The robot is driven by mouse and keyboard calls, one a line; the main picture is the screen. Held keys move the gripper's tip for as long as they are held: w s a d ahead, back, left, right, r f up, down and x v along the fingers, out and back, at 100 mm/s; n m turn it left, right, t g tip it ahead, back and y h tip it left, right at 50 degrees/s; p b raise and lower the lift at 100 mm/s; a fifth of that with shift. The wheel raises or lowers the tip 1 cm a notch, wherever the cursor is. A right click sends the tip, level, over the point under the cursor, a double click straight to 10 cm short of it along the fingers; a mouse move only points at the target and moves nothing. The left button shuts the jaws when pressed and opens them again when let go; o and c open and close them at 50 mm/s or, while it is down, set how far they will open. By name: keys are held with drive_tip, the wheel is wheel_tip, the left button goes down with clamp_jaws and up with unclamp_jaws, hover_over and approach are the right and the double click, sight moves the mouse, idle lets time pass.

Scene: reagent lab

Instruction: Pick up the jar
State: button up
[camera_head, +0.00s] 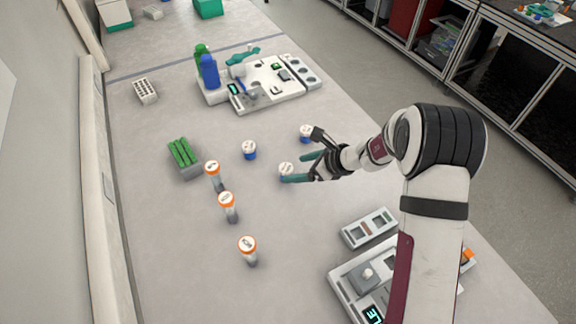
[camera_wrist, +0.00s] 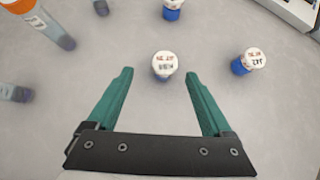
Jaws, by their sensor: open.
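Three small jars with white printed lids and blue bodies stand on the bench. One jar (camera_head: 286,169) is at my gripper's fingertips. In the wrist view this jar (camera_wrist: 165,66) appears between the two green fingertips, near their ends. A second jar (camera_head: 306,132) stands just behind my gripper, and a third jar (camera_head: 249,149) stands farther left. My gripper (camera_head: 293,168) is open and holds nothing; its fingers also show in the wrist view (camera_wrist: 160,74). I cannot tell whether a finger touches the near jar.
Several orange-capped tubes (camera_head: 228,202) stand in a row to the left. A grey rack with green tops (camera_head: 183,155) is behind them. A white instrument (camera_head: 273,85) stands at the back, another device (camera_head: 365,275) at front right. Bare bench lies around the jars.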

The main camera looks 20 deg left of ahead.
sight(290, 170)
drive_tip(key=x, duration=0.7)
drive_tip(key=shift+w+d+f, duration=0.15)
drive_tip(key=shift+w+f, duration=0.2)
drive_tip(key=shift+w, duration=0.05)
clamp_jaws()
